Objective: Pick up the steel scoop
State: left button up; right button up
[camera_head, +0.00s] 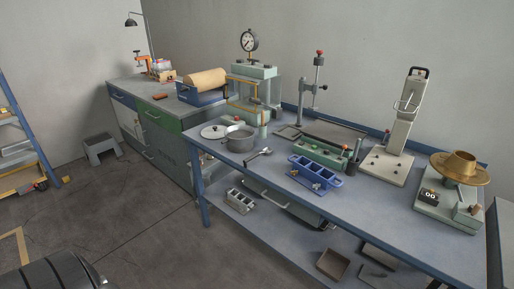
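The steel scoop (258,154) is a small grey metal scoop lying on the blue-grey bench top (345,205). It lies just right of a grey metal pan (239,139) and left of a blue compartment tray (315,174). It looks small here, and I cannot clearly tell which end is its bowl. Neither my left gripper nor my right gripper is in view.
A white round lid (213,131) lies left of the pan. A press with a dial gauge (249,41) stands behind. A scale (449,207) bears a brass pan (459,169) at right. A lower shelf holds moulds and trays. Floor in front is clear.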

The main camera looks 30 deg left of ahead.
aim_at(268, 151)
jog(key=u, duration=1.05)
